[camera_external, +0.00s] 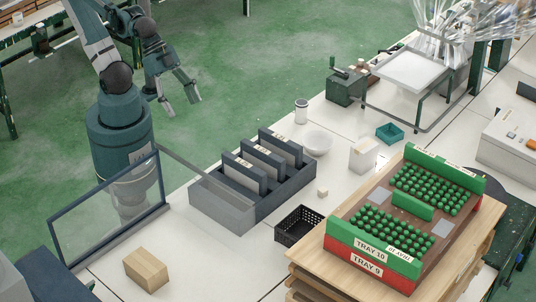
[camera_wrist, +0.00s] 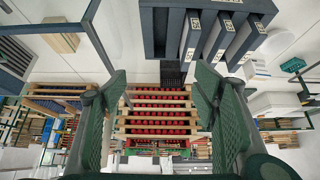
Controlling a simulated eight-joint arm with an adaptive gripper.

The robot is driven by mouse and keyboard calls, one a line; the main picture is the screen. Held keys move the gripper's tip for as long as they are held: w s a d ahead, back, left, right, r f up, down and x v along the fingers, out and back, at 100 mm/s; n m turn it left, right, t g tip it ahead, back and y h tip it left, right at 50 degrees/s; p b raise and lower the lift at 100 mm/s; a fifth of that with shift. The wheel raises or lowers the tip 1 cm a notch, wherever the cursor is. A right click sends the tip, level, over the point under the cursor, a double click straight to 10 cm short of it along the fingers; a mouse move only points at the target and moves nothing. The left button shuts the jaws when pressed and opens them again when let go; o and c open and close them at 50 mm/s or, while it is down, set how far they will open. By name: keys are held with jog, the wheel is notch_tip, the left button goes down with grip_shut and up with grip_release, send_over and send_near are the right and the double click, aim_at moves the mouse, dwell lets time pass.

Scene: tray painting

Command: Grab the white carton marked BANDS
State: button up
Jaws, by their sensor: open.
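A small white carton (camera_external: 363,154) stands upright on the white bench, right of the white bowl and behind the stacked trays. Its marking is too small to read, so I cannot confirm BANDS. My gripper (camera_external: 181,98) is open and empty, raised at the upper left, well away from the carton. In the wrist view the two green fingers of my gripper (camera_wrist: 160,85) are spread wide with nothing between them. I cannot tell for certain which white shape in the wrist view is the carton.
A dark rack (camera_external: 219,206) with upright labelled files stands between my base and the carton. The white bowl (camera_external: 317,143), white canister (camera_external: 301,111), teal tray (camera_external: 390,132) and black basket (camera_external: 298,226) are nearby. Green tray (camera_external: 374,255) sits on red. A clear panel (camera_external: 108,209) stands beside my base.

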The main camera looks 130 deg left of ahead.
jog(key=w+a+r+m+g, duration=0.1)
jog(key=w+a+r+m, duration=0.2)
jog(key=w, duration=0.4)
jog(key=w+a+r+m+g, duration=0.1)
jog(key=w+a+r+m, duration=0.1)
jog(key=w+a, duration=0.4)
jog(key=m+g+b, duration=0.2)
jog(key=m+g, duration=0.2)
jog(key=m, duration=0.7)
send_over(364, 144)
jog(key=d, duration=1)
notch_tip(364, 144, down, 21)
jog(key=a+f+m, duration=0.1)
jog(key=a+f, duration=0.3)
jog(key=f, duration=0.1)
jog(key=a+f+m+g, duration=0.1)
jog(key=a+f+m, duration=0.1)
jog(key=a+f, duration=0.3)
jog(key=shift+a, duration=0.1)
jog(key=shift+a+f, duration=0.45)
jog(key=shift+f, duration=0.15)
